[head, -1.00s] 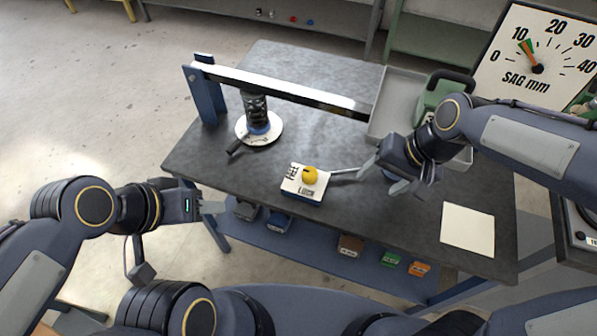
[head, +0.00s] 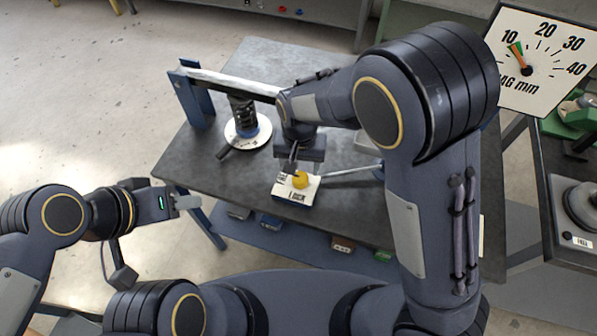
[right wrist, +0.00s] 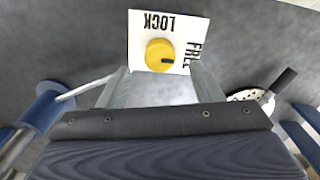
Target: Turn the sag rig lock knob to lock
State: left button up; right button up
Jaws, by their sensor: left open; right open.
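The yellow lock knob (head: 300,180) sits on a white plate (head: 283,190) on the bench. In the right wrist view the knob (right wrist: 159,55) has a black mark pointing right, towards the FREE lettering. The LOCK lettering lies at the plate's top edge there. My right gripper (head: 291,168) is over the plate, right behind the knob in the head view. In the right wrist view its open fingers (right wrist: 160,72) reach either side of the knob's near edge; contact cannot be told. My left gripper (head: 187,203) is open and empty, left of the bench.
A grey lever (head: 350,171) runs right of the plate. The sag gauge (head: 527,60) stands upper right, needle just past 10. My right arm hides the bench's right part.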

aim_at(300, 178)
notch_tip(300, 178, down, 6)
jog(key=shift+f, duration=0.1)
jog(key=shift+c, duration=0.2)
jog(key=c, duration=0.9)
